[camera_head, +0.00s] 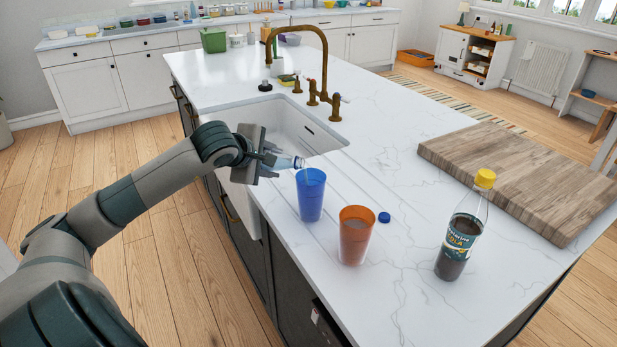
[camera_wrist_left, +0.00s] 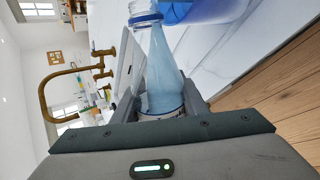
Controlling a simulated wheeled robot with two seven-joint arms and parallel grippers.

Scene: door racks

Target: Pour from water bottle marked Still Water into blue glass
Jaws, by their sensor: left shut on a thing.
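My left gripper (camera_head: 262,157) is shut on a clear water bottle (camera_head: 288,161), held tipped over near the sink edge with its neck pointing right. The bottle's mouth is at the rim of the blue glass (camera_head: 311,196), which stands upright on the white counter. In the left wrist view the bottle (camera_wrist_left: 160,72) fills the middle between the fingers, uncapped, with the blue glass (camera_wrist_left: 200,10) just beyond its mouth. The bottle's label is mostly hidden by the gripper, so its wording cannot be read. My right gripper is not in view.
An orange glass (camera_head: 356,236) stands close to the blue glass, with a blue cap (camera_head: 384,217) lying beside it. A dark cola bottle with a yellow cap (camera_head: 461,232) stands to the right. A wooden board (camera_head: 520,172) lies behind. The sink (camera_head: 285,125) and brass tap (camera_head: 322,75) are nearby.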

